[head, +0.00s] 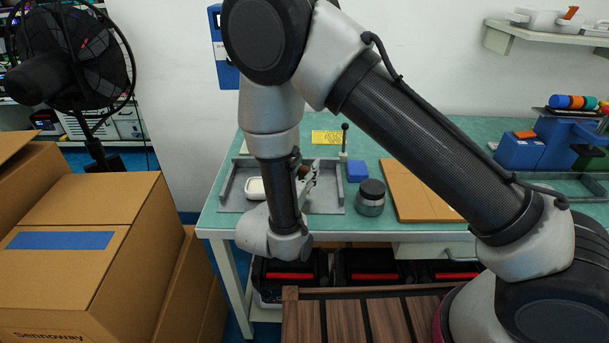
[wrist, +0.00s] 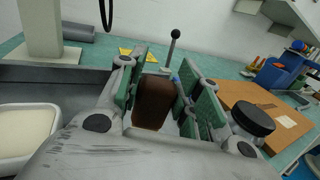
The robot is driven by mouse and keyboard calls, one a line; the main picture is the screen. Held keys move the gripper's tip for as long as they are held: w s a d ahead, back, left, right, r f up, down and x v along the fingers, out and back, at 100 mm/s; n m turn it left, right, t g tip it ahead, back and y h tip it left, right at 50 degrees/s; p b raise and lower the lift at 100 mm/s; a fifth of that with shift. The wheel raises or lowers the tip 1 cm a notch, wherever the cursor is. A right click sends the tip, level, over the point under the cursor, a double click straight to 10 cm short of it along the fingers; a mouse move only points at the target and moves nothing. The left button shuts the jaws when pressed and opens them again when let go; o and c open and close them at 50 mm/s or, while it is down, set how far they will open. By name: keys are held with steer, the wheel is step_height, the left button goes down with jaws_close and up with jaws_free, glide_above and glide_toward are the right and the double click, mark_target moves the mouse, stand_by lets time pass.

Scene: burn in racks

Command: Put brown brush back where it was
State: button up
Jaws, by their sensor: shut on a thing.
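The brown brush (wrist: 154,102) is between the green-padded fingers of my gripper (wrist: 158,92) in the wrist view. The fingers are shut on it, one on each side. In the head view my gripper (head: 308,175) is over the grey tray (head: 325,206) on the green table, mostly behind my own arm. The brush shows there only as a small brown patch (head: 304,172). Whether its lower end touches the tray is hidden.
A white dish (head: 256,188) sits in the tray's left part. A blue block (head: 357,171), a lever with a black knob (head: 344,140), a dark-lidded jar (head: 370,198) and a brown board (head: 418,190) stand to the right. Cardboard boxes (head: 85,240) fill the left.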

steer(key=shift+f, duration=0.85)
steer(key=shift+f, duration=0.15)
steer(key=o, duration=1)
steer(key=shift+o, duration=0.2)
